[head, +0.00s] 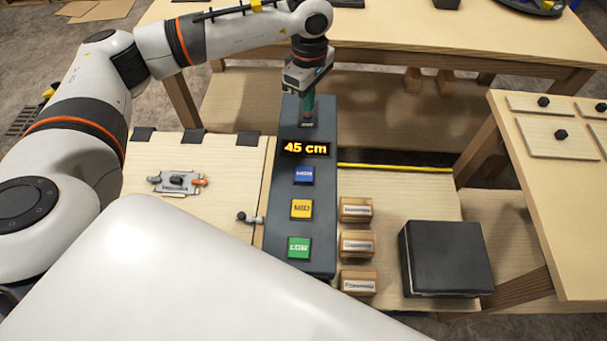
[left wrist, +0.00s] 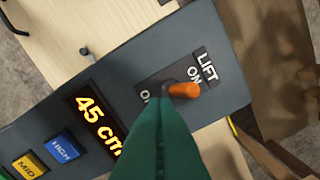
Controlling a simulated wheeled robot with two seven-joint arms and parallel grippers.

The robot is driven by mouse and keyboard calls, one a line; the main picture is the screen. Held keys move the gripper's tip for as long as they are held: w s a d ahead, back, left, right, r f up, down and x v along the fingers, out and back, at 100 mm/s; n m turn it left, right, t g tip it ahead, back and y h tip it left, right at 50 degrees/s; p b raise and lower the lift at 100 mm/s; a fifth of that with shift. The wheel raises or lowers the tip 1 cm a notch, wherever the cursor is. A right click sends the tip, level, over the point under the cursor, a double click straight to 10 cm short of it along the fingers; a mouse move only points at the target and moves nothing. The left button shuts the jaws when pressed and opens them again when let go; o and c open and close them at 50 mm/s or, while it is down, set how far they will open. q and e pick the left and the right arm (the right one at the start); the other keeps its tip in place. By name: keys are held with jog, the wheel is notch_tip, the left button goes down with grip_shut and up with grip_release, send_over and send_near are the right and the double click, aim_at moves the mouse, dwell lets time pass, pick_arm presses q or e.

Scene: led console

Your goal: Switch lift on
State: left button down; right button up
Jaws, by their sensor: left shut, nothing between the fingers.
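The dark grey console (head: 325,190) shows a lit display (head: 304,149) reading 45 cm, which also shows in the left wrist view (left wrist: 98,117). The lift switch (left wrist: 184,90) has an orange-tipped lever between an ON label (left wrist: 195,76) and a partly hidden label. The lever leans toward the ON side. My left gripper (head: 307,122) points down over the console's far end and hides the switch in the head view. Its green fingers are shut and empty. Their tips (left wrist: 160,106) are right beside the lever in the left wrist view; contact cannot be told. My right gripper is out of view.
Blue (head: 303,175), yellow (head: 301,208) and green (head: 299,247) buttons line the console. Labelled wooden blocks (head: 356,244) and a black box (head: 446,258) stand to its right. A small metal latch-like part (head: 178,181) lies on the left panel. A yellow cable (head: 395,168) runs behind.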

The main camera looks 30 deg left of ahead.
pick_arm(q)
notch_tip(320, 180, up, 6)
jog(key=p, duration=0.2)
jog(key=shift+s+d+p, duration=0.15)
jog(key=shift+s+p, duration=0.2)
jog(key=shift+p, duration=0.05)
dwell(0.4)
